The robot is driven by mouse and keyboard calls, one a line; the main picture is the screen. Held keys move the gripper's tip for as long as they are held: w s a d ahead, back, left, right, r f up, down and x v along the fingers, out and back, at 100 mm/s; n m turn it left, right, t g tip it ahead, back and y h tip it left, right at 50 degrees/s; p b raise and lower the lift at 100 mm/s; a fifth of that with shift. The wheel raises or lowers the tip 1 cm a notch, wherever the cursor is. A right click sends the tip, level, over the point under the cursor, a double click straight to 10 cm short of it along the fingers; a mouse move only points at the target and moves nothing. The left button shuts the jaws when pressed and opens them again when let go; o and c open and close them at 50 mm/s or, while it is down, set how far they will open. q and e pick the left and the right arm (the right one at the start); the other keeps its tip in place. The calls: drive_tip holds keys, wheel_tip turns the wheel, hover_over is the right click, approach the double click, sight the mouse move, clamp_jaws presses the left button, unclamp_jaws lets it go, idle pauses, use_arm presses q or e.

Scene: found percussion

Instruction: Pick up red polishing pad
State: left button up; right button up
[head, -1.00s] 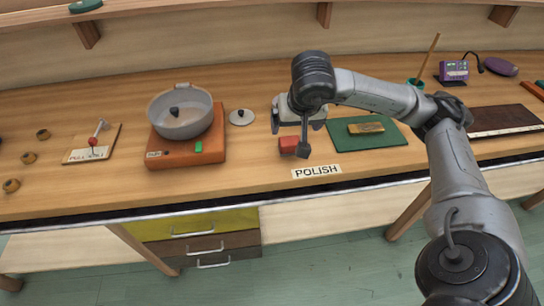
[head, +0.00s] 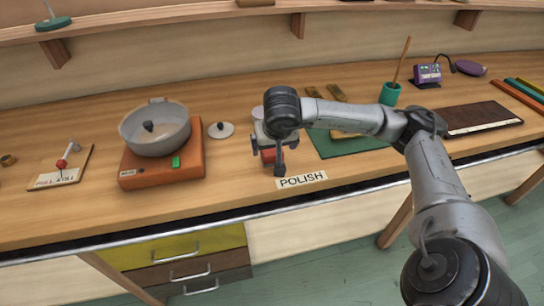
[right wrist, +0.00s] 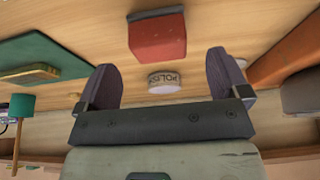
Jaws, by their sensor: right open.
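The red polishing pad (head: 268,156) lies on the workbench, just behind the POLISH label (head: 302,180). My right gripper (head: 274,143) is above and close to it, and the wrist partly hides the pad. In the right wrist view the red pad (right wrist: 158,38) shows whole near the top, beyond the open fingers (right wrist: 165,78) and not between them. The jaws are empty. My left gripper is not in view.
A round tin (right wrist: 164,82) marked POLISH stands near the pad. A green mat (head: 350,147) lies to the right under my arm.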

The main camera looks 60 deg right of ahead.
sight(272, 150)
drive_tip(key=b+x, duration=0.1)
drive_tip(key=x, duration=0.3)
drive_tip(key=shift+d+b, duration=0.1)
drive_tip(key=shift+b, duration=0.2)
drive_tip(key=shift+c, duration=0.2)
drive_tip(key=c, duration=1)
drive_tip(key=shift+r, duration=0.1)
drive_tip(key=shift+r+p, duration=0.35)
drive_tip(key=shift+r, duration=0.2)
wheel_tip(272, 150, up, 3)
drive_tip(key=shift+s+d+r+p, duration=0.1)
drive_tip(key=shift+s+r+p, duration=0.05)
drive_tip(key=shift+p, duration=0.6)
drive_tip(key=s+r, duration=0.2)
drive_tip(key=s, duration=0.1)
drive_tip(key=s+d+r, duration=0.1)
drive_tip(key=s+r, duration=0.1)
drive_tip(key=s, duration=0.2)
drive_tip(key=s+d+r, duration=0.1)
drive_tip(key=s+r, duration=0.1)
drive_tip(key=s, duration=0.2)
drive_tip(key=shift+r, duration=0.2)
